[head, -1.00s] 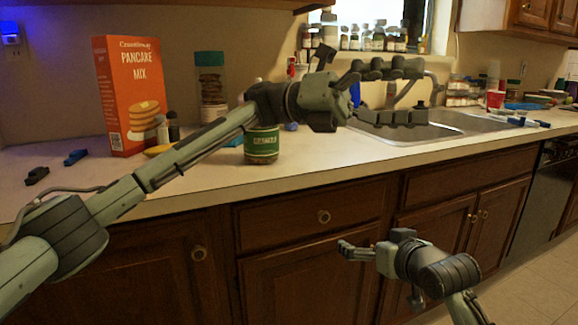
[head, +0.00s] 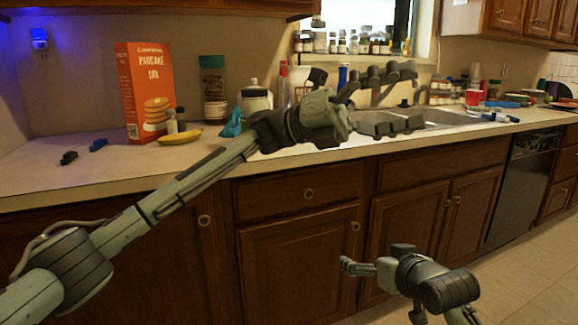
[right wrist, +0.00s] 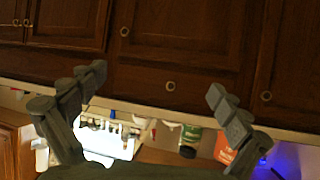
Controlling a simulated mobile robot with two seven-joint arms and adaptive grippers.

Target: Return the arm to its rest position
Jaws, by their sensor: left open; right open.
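My left arm reaches across the head view from the lower left. Its gripper (head: 405,98) is open and empty, in front of the sink and above the counter's front edge in the picture. My right gripper (head: 358,268) hangs low in front of the lower cabinets, apart from them. In the right wrist view the right gripper (right wrist: 155,86) has its two fingers spread wide with nothing between them. That view is upside down, with the cabinets (right wrist: 185,50) at the top.
On the counter (head: 60,185) stand a pancake mix box (head: 150,85), a jar (head: 213,90) and a banana (head: 180,137). The sink (head: 450,117) lies behind my left gripper. A red cup (head: 473,97) stands farther right. The floor (head: 500,275) at the lower right looks clear.

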